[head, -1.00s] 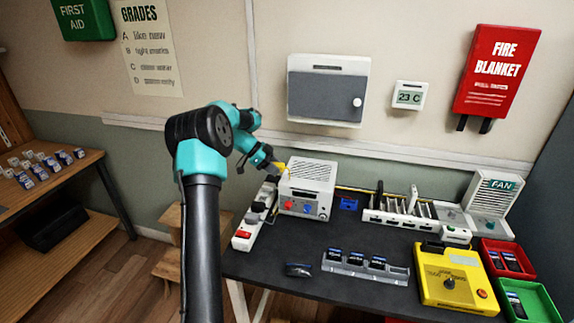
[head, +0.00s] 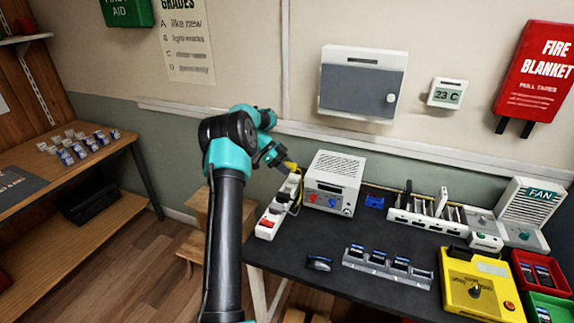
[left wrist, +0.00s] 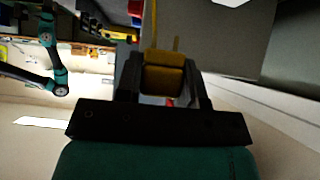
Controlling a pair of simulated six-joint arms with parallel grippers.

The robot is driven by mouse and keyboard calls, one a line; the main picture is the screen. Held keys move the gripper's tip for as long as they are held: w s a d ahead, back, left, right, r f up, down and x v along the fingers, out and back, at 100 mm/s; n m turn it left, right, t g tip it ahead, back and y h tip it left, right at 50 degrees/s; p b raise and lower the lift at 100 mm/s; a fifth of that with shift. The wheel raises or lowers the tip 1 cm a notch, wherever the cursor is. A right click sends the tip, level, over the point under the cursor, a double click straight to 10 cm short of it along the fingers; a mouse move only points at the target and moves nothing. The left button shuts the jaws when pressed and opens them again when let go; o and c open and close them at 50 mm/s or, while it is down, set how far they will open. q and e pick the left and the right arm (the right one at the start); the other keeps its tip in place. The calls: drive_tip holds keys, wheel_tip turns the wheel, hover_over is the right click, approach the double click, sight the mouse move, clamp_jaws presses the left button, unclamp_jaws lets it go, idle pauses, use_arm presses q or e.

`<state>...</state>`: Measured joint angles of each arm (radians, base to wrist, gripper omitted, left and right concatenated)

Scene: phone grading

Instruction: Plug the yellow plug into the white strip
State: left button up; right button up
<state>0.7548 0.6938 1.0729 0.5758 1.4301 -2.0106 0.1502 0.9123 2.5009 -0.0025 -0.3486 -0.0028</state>
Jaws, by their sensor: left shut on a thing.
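The white strip (head: 268,222) lies along the left edge of the dark table, with a red switch at its near end and dark pieces along it. My left gripper (head: 284,166) is above and behind the strip's far end. It is shut on the yellow plug (left wrist: 165,78), which sits between both fingers in the left wrist view. The plug also shows as a small yellow spot in the head view (head: 291,165). A yellow cord leads from it. The plug appears apart from the strip; its prongs cannot be made out. My right gripper is not seen.
A white box with red and blue terminals (head: 333,182) stands close to the right of the strip. A blue piece (head: 374,201), a grey phone rack (head: 385,268) and a yellow tester (head: 480,283) stand further right.

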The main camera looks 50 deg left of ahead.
use_arm(q)
approach(293, 192)
drive_tip(key=shift+w+d+f, duration=0.3)
drive_tip(key=shift+w+d, duration=0.15)
drive_tip(key=shift+d, duration=0.2)
drive_tip(key=shift+w+d+f, duration=0.3)
drive_tip(key=shift+w+d, duration=0.15)
drive_tip(key=shift+d, duration=0.2)
drive_tip(key=shift+w+d+f, duration=0.3)
drive_tip(key=shift+w+d, duration=0.1)
drive_tip(key=shift+d, duration=0.25)
drive_tip(key=shift+f, duration=1.1)
idle(0.4)
drive_tip(key=o, duration=0.8)
drive_tip(key=shift+f, duration=0.1)
drive_tip(key=shift+c, duration=0.2)
drive_tip(key=o, duration=0.3)
drive_tip(key=shift+o, duration=0.3)
drive_tip(key=shift+d+f, duration=0.1)
drive_tip(key=shift+f, duration=0.05)
drive_tip(key=shift+s, duration=0.1)
